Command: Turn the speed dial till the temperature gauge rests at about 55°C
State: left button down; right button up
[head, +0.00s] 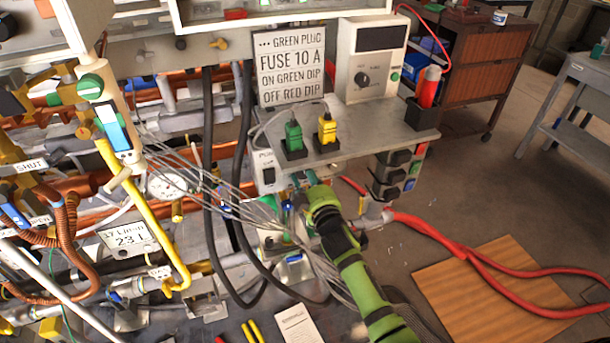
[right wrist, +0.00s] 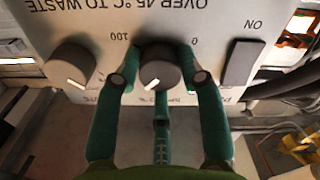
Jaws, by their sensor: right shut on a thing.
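The speed dial (right wrist: 158,66) is a dark round knob on a pale panel, which appears upside down in the right wrist view. Its white pointer mark is toward the lower left, and the scale's "0" and "100" are printed above it. My right gripper (right wrist: 163,72) is shut on this dial, with green fingers at both sides. In the head view my right gripper (head: 310,182) is at the panel under the shelf and hides the dial. A round white gauge (head: 168,186) is among the pipes; its needle is too small to read. My left gripper is not in view.
A second knob (right wrist: 72,66) and an ON rocker switch (right wrist: 243,62) flank the dial. The shelf (head: 365,130) above carries green and yellow plugs and a control box (head: 370,60). Grey cables hang beside my right arm.

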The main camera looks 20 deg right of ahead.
jog(key=shift+s+f+n, duration=0.1)
jog(key=shift+f+n, duration=0.4)
jog(key=o, duration=1.2)
jog(key=shift+d, duration=0.1)
jog(key=shift+c, duration=0.2)
jog(key=shift+r, duration=0.15)
jog(key=shift+r, duration=0.1)
jog(key=s, duration=1.2)
jog(key=shift+d, duration=0.2)
